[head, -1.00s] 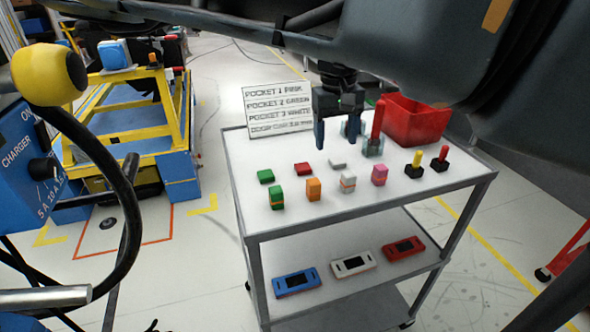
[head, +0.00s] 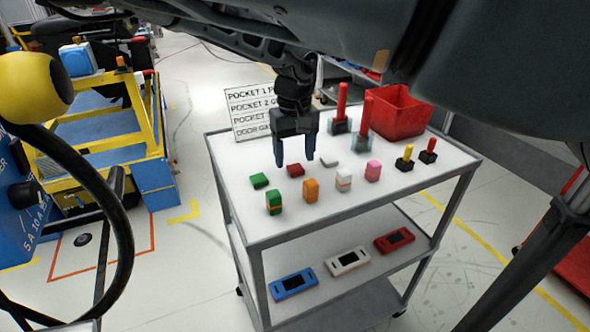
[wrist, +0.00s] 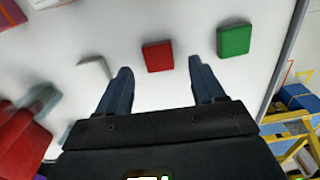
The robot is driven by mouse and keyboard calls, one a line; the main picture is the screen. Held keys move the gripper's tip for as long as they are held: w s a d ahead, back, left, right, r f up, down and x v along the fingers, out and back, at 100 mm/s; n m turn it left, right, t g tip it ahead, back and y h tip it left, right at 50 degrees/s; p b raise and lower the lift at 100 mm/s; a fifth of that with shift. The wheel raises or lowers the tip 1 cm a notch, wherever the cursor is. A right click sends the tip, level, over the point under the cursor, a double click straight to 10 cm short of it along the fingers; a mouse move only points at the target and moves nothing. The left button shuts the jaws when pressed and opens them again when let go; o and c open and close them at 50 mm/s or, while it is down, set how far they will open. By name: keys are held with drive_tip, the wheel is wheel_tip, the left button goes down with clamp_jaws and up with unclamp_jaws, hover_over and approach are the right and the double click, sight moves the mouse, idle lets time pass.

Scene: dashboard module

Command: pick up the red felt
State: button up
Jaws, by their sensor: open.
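The red felt (head: 295,170) is a small flat red piece lying on the white top of the cart (head: 225,160). It also shows in the wrist view (wrist: 158,56), lying ahead of and between my two fingers. My gripper (head: 295,162) is open and empty, its fingers pointing down above the cart top near the red felt. In the wrist view my gripper (wrist: 160,82) has its fingers spread wider than the felt. I cannot tell the exact height of the fingertips above the felt.
A green felt (head: 259,180) and a white felt (head: 330,161) flank the red one. Several coloured blocks, such as the orange block (head: 311,189), stand in front. Red-handled tools (head: 366,115), a red bin (head: 402,112) and a text sign (head: 250,112) are behind.

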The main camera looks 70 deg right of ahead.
drive_tip(key=shift+f, duration=1.15)
drive_tip(key=c, duration=1.1)
drive_tip(key=shift+r, duration=0.1)
